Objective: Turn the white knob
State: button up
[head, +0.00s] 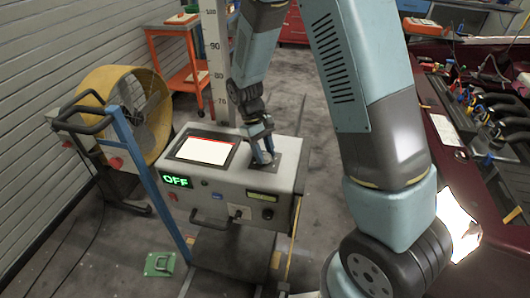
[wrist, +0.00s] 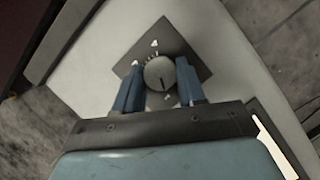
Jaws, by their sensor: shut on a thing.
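The knob (wrist: 159,73) is round and pale grey-white with a dark pointer line, on a dark square plate (wrist: 187,47) with small white marks. The plate sits on top of the grey console (head: 225,178). In the wrist view the blue fingers of my gripper (wrist: 160,82) stand on either side of the knob, shut on it. In the head view my gripper (head: 264,154) points down at the console's top right, and its fingers hide the knob. The console's green display (head: 175,181) reads OFF.
A white screen (head: 203,150) lies on the console top beside my gripper. A yellow fan (head: 130,110) and a blue post (head: 150,185) stand to the left. A dark red car (head: 440,110) with its engine bay open is at the right. A green item (head: 159,264) lies on the floor.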

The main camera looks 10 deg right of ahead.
jog(key=shift+m, duration=0.4)
jog(key=o, duration=1)
jog(key=shift+o, duration=0.2)
jog(key=shift+r, duration=0.1)
jog(key=v, duration=1.3)
jog(key=shift+w+r, duration=0.25)
jog(key=shift+w, duration=0.05)
jog(key=shift+d, duration=0.1)
